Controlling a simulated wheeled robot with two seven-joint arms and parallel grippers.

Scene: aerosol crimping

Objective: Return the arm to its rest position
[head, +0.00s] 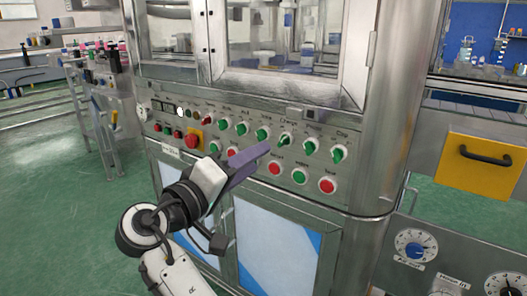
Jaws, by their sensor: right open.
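My right arm (178,272) reaches up from the bottom of the head view. Its gripper (256,156) has purple fingers and points up and to the right in front of the machine's control panel (352,184). The jaws are open with nothing visible between them, though the fingers overlap from this angle. The fingertips appear just below the row of green knobs, near one green knob (284,140). I cannot tell whether they touch the panel. The gripper and wrist hide part of the lower row of buttons. My left gripper is out of view.
The steel machine cabinet (382,150) fills the middle, with glass windows above and panelled doors (278,240) below. A yellow drawer (480,165) with a black handle and dials (416,245) are at right. A stepladder (92,125) stands at left. Green floor (50,220) is clear at lower left.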

